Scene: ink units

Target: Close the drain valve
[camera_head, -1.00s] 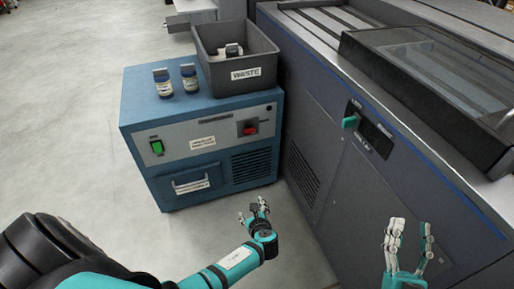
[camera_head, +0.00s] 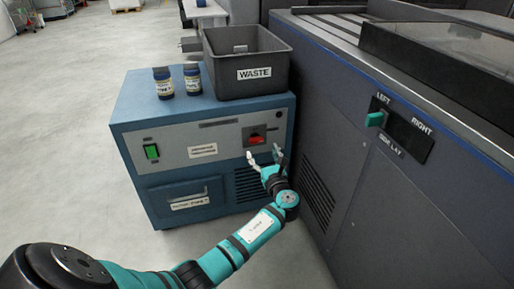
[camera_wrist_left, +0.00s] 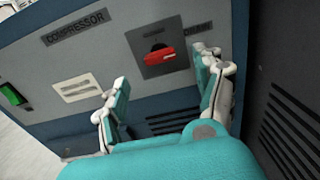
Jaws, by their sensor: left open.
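The drain valve is a red handle (camera_head: 255,140) on a dark plate on the front of the blue compressor cabinet (camera_head: 170,222). In the left wrist view the red handle (camera_wrist_left: 159,56) lies roughly sideways, slightly tilted, beyond the fingers. My left gripper (camera_head: 265,157) is open and empty, just in front of and below the valve. In the left wrist view its fingers (camera_wrist_left: 160,92) are spread wide, apart from the handle. The lettering by the valve is partly hidden by a finger. My right gripper is not in view now.
A grey WASTE bin (camera_head: 240,80) and two small dark bottles (camera_head: 163,83) stand on the cabinet. A green switch (camera_head: 151,152) is on its front left. A large grey machine with a teal side lay lever (camera_head: 375,119) stands close on the right.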

